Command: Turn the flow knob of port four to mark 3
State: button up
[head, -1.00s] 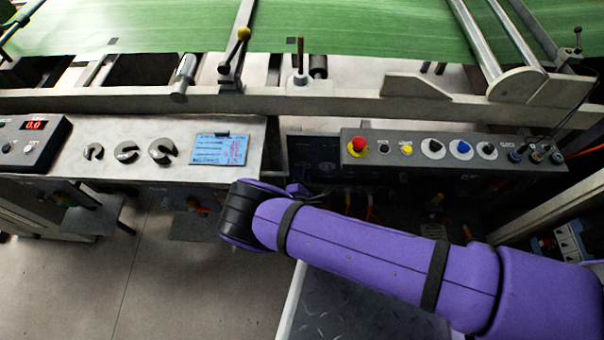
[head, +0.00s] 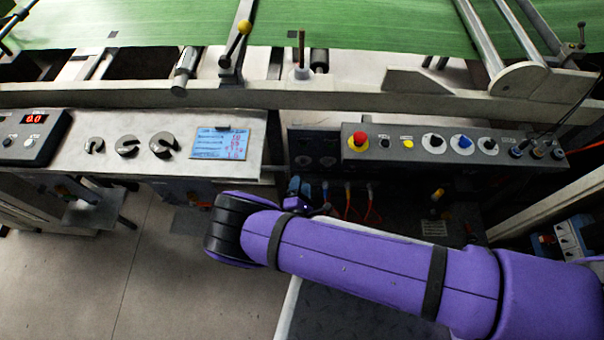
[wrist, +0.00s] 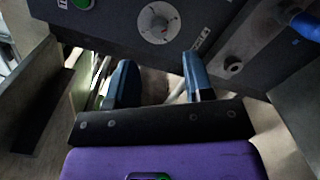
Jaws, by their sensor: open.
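In the wrist view a round pale dial with a small knob at its centre (wrist: 158,22) sits on a dark panel face (wrist: 120,18). I cannot read its marks or port number. My gripper (wrist: 158,75) is open and empty, its two blue fingers spread below the dial and apart from it. In the head view the dark panel (head: 315,140) left of the button box carries faint round dials, too dark to read. My purple arm hides most of the gripper there; a small blue part shows just below that panel.
The button box (head: 380,158) with a red emergency button (head: 359,141) stands right of the panel. Orange hoses (head: 371,205) hang below. A blue-and-white card (head: 220,144) lies on the metal shelf (head: 100,125). In the wrist view a green round part (wrist: 82,3) and blue fitting (wrist: 305,22) flank the dial.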

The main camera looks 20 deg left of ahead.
jog(key=shift+s+d, duration=0.2)
jog(key=shift+s, duration=0.85)
jog(key=shift+s+d, duration=0.2)
jog(key=shift+s, duration=0.85)
